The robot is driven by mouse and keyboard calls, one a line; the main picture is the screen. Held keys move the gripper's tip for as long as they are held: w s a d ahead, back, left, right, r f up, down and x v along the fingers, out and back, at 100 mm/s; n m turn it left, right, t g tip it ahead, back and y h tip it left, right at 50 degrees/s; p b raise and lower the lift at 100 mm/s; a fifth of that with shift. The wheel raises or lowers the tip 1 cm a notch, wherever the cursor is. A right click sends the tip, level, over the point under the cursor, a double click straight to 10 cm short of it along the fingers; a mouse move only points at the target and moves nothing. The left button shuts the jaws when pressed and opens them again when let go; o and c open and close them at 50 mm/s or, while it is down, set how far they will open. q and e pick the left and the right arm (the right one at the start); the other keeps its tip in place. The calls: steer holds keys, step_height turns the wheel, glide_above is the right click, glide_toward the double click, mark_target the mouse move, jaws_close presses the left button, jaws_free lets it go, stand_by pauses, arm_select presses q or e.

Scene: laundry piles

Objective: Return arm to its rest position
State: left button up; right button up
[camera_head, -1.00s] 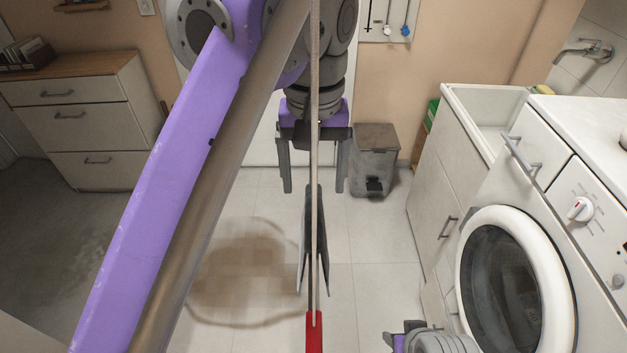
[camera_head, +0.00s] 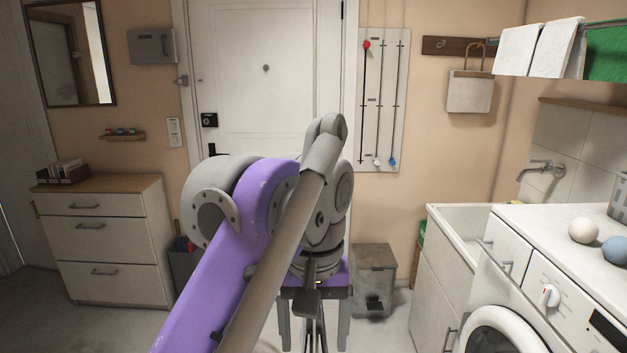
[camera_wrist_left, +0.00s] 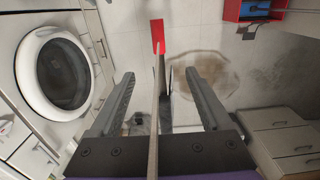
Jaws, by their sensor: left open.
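My left arm, purple and grey, rises from the bottom of the head view and bends near the middle. Its gripper (camera_head: 315,330) points down in front of the door, with two grey fingers set apart. In the left wrist view the same gripper (camera_wrist_left: 160,108) is open above the floor. A thin pole with a red end (camera_wrist_left: 158,37) crosses between the fingers in that view. I see a gap on both sides and cannot tell its depth. My right gripper is not seen in the head view.
A washing machine (camera_head: 540,275) and sink cabinet (camera_head: 440,285) stand at right. A grey bin (camera_head: 375,283) is just right of the gripper, farther back. A drawer chest (camera_head: 105,240) stands at left. A brown stain (camera_wrist_left: 212,80) marks the tiled floor.

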arm_select(q)
steer(key=a+f+t+p, duration=0.2)
steer(key=a+f+p, duration=0.2)
steer(key=a+f, duration=0.5)
steer(key=s+a+f+t+p, duration=0.1)
steer(key=s+a+f, duration=0.3)
steer(key=f, duration=0.4)
steer(key=s+a+f+t+p, duration=0.1)
steer(key=s+a+f+t, duration=0.1)
steer(key=s+a+f, duration=0.2)
step_height(320, 180, down, 4)
steer(key=s, duration=0.2)
steer(key=shift+s+a+p, duration=0.35)
steer(key=shift+a+p, duration=0.05)
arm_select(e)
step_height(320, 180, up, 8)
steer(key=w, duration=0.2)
arm_select(q)
steer(key=shift+r, duration=0.1)
